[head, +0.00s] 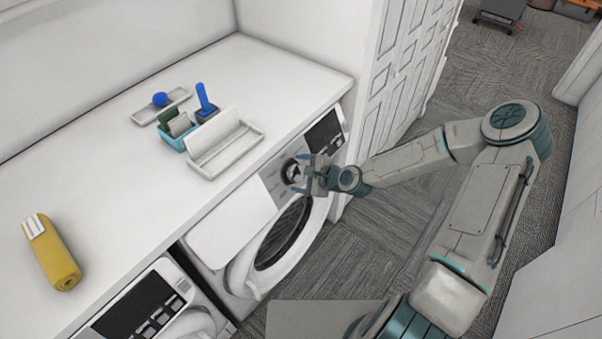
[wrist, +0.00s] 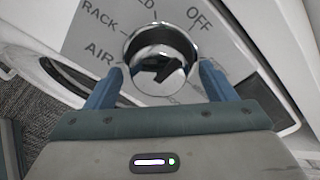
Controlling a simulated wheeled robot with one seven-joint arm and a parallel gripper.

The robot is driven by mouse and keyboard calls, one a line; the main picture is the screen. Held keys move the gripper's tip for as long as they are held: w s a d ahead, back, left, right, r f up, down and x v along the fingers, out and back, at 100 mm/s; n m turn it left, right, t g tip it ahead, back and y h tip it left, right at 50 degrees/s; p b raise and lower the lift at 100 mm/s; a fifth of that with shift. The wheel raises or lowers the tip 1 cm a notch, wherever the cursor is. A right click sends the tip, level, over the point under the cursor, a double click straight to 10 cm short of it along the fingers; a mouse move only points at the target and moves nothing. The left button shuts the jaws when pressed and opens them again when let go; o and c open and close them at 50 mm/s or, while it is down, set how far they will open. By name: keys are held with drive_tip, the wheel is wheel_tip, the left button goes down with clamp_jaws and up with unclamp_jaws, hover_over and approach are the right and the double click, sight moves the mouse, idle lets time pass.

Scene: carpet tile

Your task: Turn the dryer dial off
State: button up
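The dryer dial (wrist: 160,62) is a round chrome knob with a dark pointer bar across its face. It shows in the wrist view with OFF, AIR and RACK printed around it, and another label partly hidden. In the head view the dial (head: 292,172) is on the front panel of the white dryer (head: 262,196), below the counter edge. My gripper (wrist: 158,76) has its two blue fingers apart, one on each side of the dial's lower part. I cannot tell whether either finger touches the knob. In the head view my gripper (head: 308,176) is in front of the panel.
The dryer's round door (head: 285,235) hangs below my gripper. The white counter (head: 110,190) above holds a yellow bottle (head: 55,258), a white tray (head: 225,145) and small containers. A white paneled door (head: 403,70) stands to the right. Grey carpet lies open behind my arm.

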drive_tip(key=b+v, duration=0.2)
drive_tip(key=v, duration=1.1)
drive_tip(key=shift+s+d+r, duration=0.25)
idle(0.5)
drive_tip(key=s+d+f+n+g+h+b, duration=0.1)
drive_tip(key=s+d+f+n+g+h, duration=0.4)
drive_tip(key=s+n+h, duration=0.3)
drive_tip(key=s+r+n+b, duration=0.1)
drive_tip(key=s+r+n, duration=0.2)
drive_tip(key=r, duration=0.4)
drive_tip(key=s+d+r+n+t, duration=0.1)
drive_tip(key=s+r+n, duration=0.2)
drive_tip(key=r, duration=0.4)
drive_tip(key=s+r+n+h+b, duration=0.1)
drive_tip(key=s+r+n, duration=0.1)
drive_tip(key=s+r, duration=0.2)
drive_tip(key=shift+s+d+r+n+b, duration=0.2)
drive_tip(key=shift+d+r+n+b, duration=0.15)
drive_tip(key=shift+r, duration=1.25)
